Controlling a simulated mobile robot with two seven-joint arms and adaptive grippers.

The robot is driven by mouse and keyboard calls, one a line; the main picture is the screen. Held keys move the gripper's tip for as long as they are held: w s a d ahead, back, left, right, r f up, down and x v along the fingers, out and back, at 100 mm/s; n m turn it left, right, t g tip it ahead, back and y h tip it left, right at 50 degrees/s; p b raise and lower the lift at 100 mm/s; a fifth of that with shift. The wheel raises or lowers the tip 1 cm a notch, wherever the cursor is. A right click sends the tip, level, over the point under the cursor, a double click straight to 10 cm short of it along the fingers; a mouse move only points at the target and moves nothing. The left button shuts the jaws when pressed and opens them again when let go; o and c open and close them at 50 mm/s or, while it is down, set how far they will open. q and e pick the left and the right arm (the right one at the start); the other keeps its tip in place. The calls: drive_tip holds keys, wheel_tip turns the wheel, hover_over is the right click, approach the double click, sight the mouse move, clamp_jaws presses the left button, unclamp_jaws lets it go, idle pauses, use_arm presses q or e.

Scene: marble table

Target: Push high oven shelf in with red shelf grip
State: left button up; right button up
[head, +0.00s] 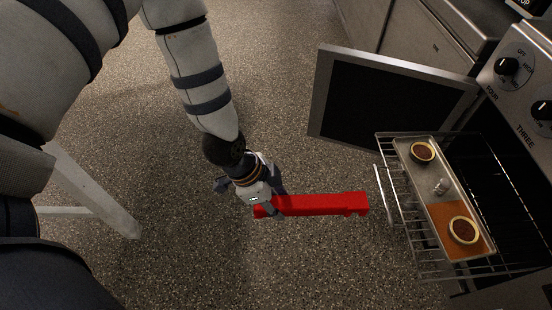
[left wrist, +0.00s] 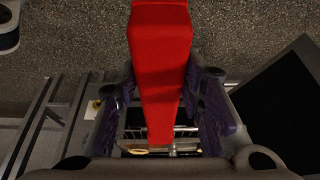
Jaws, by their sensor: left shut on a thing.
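The red shelf grip (head: 320,205) is a long red bar. My left gripper (head: 268,197) is shut on its left end in the head view. The bar points right, and its notched far end appears a short gap away from the oven shelf's front bar. In the left wrist view the red shelf grip (left wrist: 160,60) runs between the fingers of my left gripper (left wrist: 165,115). The wire oven shelf (head: 388,195) sticks out of the open oven, carrying a metal tray (head: 425,185). My right gripper is not in view.
The oven door (head: 385,95) stands open behind the shelf. Two small filled dishes, one nearer (head: 463,230) and one farther (head: 422,152), sit on the tray with a small clear object. Control knobs (head: 507,66) are at upper right. Speckled floor lies open below the gripper.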

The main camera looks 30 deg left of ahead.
sight(317, 202)
use_arm(q)
drive_tip(key=shift+w+d+r, duration=0.1)
drive_tip(key=shift+w+d, duration=0.2)
drive_tip(key=w+d, duration=0.1)
drive_tip(key=d, duration=0.1)
drive_tip(key=w+d, duration=0.3)
drive_tip(key=d, duration=0.1)
drive_tip(key=shift+w+d+b, duration=0.15)
drive_tip(key=shift+d+b, duration=0.15)
drive_tip(key=shift+b, duration=0.05)
drive_tip(key=shift+w+d+f, duration=0.15)
drive_tip(key=shift+d+f, duration=0.1)
drive_tip(key=shift+a+f+b, duration=0.1)
drive_tip(key=shift+f+b, duration=0.45)
drive_tip(key=shift+f, duration=0.8)
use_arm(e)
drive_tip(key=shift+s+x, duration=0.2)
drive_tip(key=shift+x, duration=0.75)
